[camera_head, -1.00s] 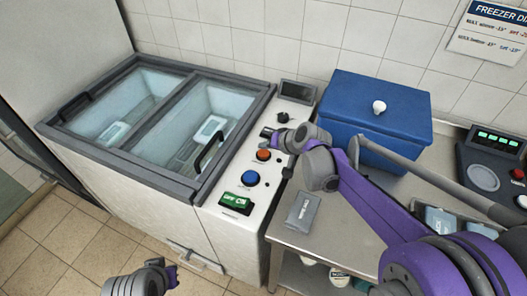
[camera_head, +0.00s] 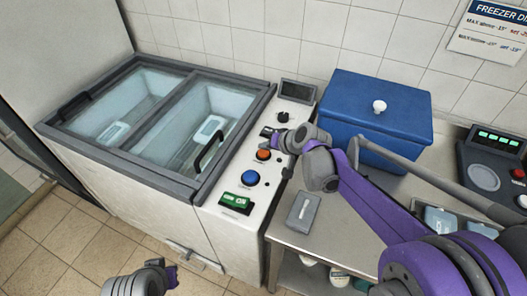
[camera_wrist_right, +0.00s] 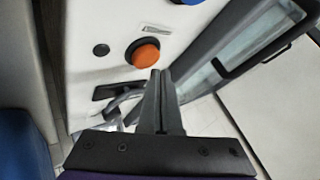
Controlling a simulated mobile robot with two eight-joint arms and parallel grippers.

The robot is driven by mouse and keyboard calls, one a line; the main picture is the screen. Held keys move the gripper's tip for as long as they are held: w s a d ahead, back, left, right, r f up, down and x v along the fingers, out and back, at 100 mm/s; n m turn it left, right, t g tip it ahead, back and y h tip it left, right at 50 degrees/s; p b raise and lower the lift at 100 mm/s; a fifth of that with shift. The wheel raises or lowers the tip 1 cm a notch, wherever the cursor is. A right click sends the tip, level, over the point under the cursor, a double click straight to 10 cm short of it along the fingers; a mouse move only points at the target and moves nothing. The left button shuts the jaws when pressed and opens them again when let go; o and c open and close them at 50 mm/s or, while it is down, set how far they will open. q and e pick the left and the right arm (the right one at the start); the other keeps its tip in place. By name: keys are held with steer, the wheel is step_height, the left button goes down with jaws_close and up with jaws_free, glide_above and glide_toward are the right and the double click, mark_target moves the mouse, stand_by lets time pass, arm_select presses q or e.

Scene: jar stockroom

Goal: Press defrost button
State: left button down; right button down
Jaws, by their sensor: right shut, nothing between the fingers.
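A white control panel (camera_head: 230,222) runs along the right side of the chest freezer. It carries an orange button (camera_head: 263,155), a blue button (camera_head: 250,178) and a green lit switch (camera_head: 236,202). Their labels are too small to read, so I cannot tell which is defrost. My right gripper (camera_head: 268,132) is over the panel, behind the orange button, with its fingers shut and empty. In the right wrist view the shut fingertips (camera_wrist_right: 160,75) appear just below the orange button (camera_wrist_right: 146,53); contact cannot be told. My left gripper (camera_head: 171,277) is at the bottom edge, its fingers unclear.
The freezer (camera_head: 128,148) has glass lids and a dark handle (camera_head: 209,151) close to the panel. A dark knob (camera_head: 282,117) and a screen (camera_head: 297,91) are at the panel's back.

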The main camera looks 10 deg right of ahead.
mark_target(265, 155)
steer(key=shift+f, duration=0.25)
steer(key=shift+f+b, duration=0.45)
steer(key=shift+f, duration=0.05)
stand_by(0.6)
stand_by(0.3)
steer(key=shift+r+p, duration=0.75)
steer(key=shift+r, duration=0.2)
step_height(265, 155, up, 5)
steer(key=p, duration=0.3)
stand_by(0.7)
